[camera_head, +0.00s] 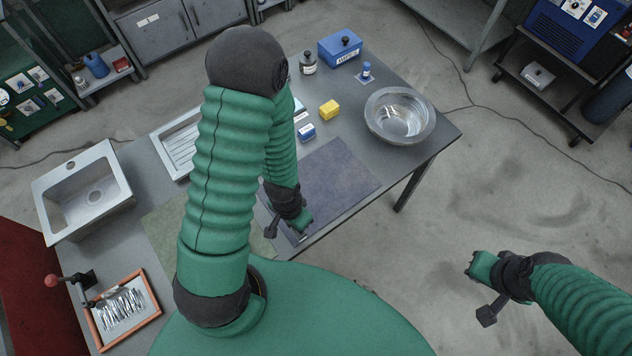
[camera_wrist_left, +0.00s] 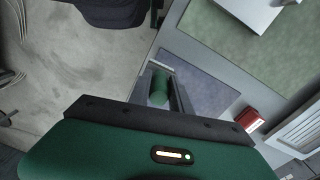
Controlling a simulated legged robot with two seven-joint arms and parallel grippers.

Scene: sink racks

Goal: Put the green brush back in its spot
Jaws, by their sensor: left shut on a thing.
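My left gripper (camera_head: 290,222) is low over the near edge of the table, at the front of the purple mat (camera_head: 335,185). It is shut on a dark green rounded piece, which I take to be the green brush (camera_wrist_left: 160,88); in the left wrist view it is small and partly hidden by the gripper body. In the head view I cannot tell the brush from the green gripper parts. My right gripper (camera_head: 484,290) is off the table to the right, over bare floor. I cannot make out the brush's spot.
A sink (camera_head: 60,215) is at the left. A tray of cutlery (camera_head: 150,310) lies at the lower left. The purple mat is mostly clear.

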